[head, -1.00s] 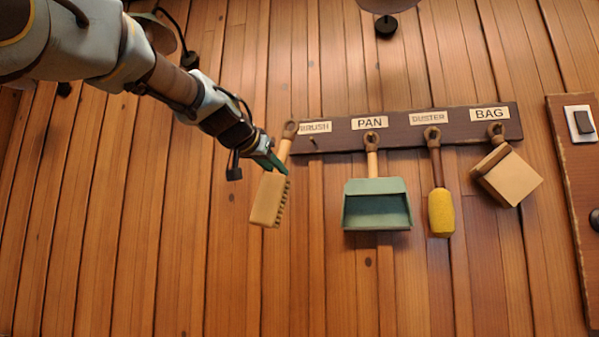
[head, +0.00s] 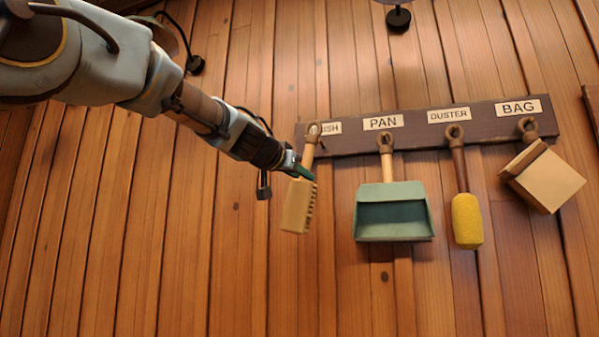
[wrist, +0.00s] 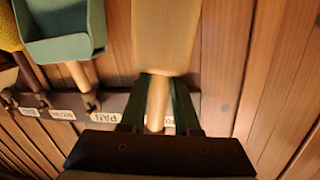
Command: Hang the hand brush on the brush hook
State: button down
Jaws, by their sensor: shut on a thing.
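The hand brush (head: 298,207) has a pale wooden block with dark bristles on its right side, and a handle with a brown ring at the top. My gripper (head: 302,172) is shut on its handle just above the block; in the wrist view the green fingers (wrist: 157,108) stand on both sides of the handle. The brush hangs nearly upright, tilted slightly. Its ring overlaps the left part of the BRUSH label (head: 331,128) on the dark rail (head: 350,145). The brush hook is hidden, and I cannot tell whether the ring is around it.
A green dustpan (head: 394,211), a yellow duster (head: 466,220) and a tan bag or box (head: 545,178) hang from the rail to the right of the brush. The plank wall (head: 180,270) left of and below the brush is bare.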

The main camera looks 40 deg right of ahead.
aim_at(308, 181)
jog(key=w+p+x, duration=0.1)
jog(key=x, duration=0.7)
jog(key=shift+w+a+f+p, duration=0.25)
jog(key=shift+a+f+p, duration=0.1)
dwell(0.5)
dwell(0.5)
jog(key=c, duration=0.6)
grip_release()
jog(key=shift+o, duration=0.2)
